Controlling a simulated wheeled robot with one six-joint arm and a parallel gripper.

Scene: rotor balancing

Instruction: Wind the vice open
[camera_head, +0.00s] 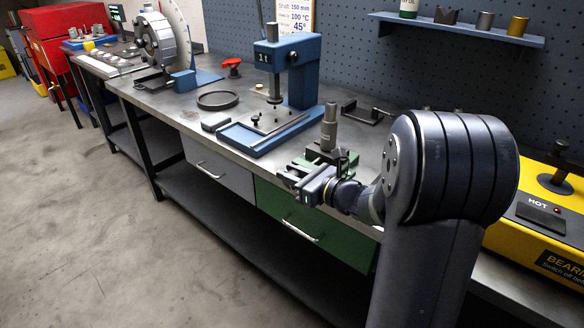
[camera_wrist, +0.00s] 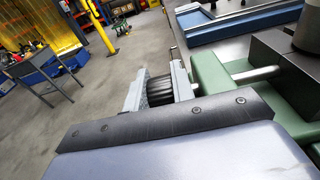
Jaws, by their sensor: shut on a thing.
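The green vice (camera_wrist: 215,90) stands at the front edge of the steel bench and also shows in the head view (camera_head: 322,158). A grey cylindrical part (camera_head: 329,130) stands upright at the vice; whether the jaws clamp it cannot be told. A bare steel rod (camera_wrist: 256,75) shows between the green vice part and a dark block. My gripper (camera_wrist: 158,85) is at the vice's front, with its two grey fingers shut on a black ribbed knob (camera_wrist: 160,93). The knob's link to the vice is hidden. The gripper (camera_head: 297,178) is partly visible in the head view.
The blue press (camera_head: 300,75) stands behind the vice, its base near it. A black ring (camera_head: 217,100) lies farther left. The yellow heater (camera_head: 545,215) marked HOT is at the right. A green drawer (camera_head: 310,225) is below the vice. The floor in front is clear.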

